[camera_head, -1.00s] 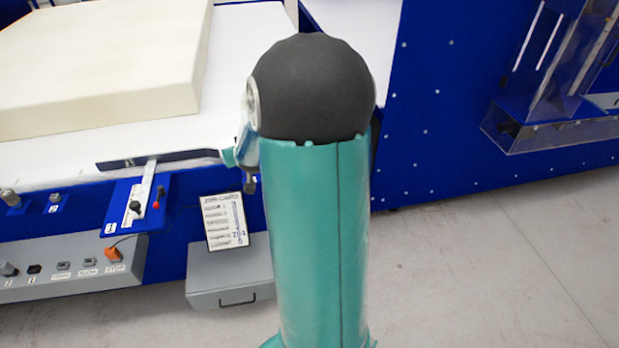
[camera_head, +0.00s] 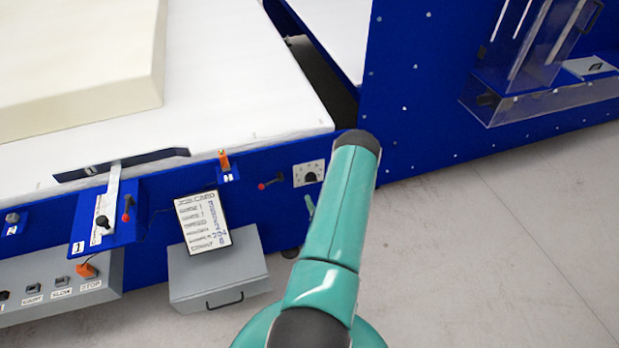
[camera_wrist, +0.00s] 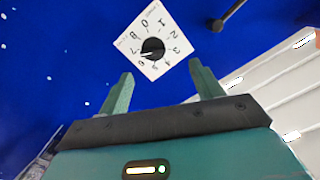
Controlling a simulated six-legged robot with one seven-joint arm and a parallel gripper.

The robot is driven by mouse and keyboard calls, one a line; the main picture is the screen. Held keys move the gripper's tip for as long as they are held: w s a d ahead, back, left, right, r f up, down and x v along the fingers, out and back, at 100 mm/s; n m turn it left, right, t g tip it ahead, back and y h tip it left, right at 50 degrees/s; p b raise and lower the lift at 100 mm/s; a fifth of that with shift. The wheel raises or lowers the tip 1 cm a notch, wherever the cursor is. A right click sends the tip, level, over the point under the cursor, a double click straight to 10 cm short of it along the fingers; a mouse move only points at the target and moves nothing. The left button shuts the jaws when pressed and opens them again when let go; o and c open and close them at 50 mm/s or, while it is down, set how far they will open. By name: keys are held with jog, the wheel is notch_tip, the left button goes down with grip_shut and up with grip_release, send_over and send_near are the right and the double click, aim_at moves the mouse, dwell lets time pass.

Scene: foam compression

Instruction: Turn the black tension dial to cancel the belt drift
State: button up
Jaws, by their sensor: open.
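The black tension dial (camera_wrist: 153,48) sits on a white square plate with numbers around it, on a blue panel. Its pale mark seems to point near 6 or 7, too small to be sure. My gripper (camera_wrist: 160,68) is open and empty in the wrist view. Its two teal fingers point toward the plate, with the dial beyond and between them, apparently not touched. In the head view my gripper is mostly hidden behind my arm.
A small red-and-black lever (camera_head: 270,181) stands left of the dial plate. A job card (camera_head: 203,222) rests above a grey box (camera_head: 218,270). A foam block (camera_head: 80,70) lies on the belt. A tall blue cabinet (camera_head: 430,90) stands right. The floor there is clear.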

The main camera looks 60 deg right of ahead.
aim_at(311, 181)
jog(key=shift+m+h, duration=0.4)
jog(key=shift+h, duration=0.1)
jog(key=x, duration=0.3)
jog(key=f+x, duration=0.1)
jog(key=x, duration=0.7)
jog(key=shift+s+d+f, duration=0.15)
jog(key=shift+d, duration=0.25)
jog(key=c, duration=1)
jog(key=shift+n, duration=0.3)
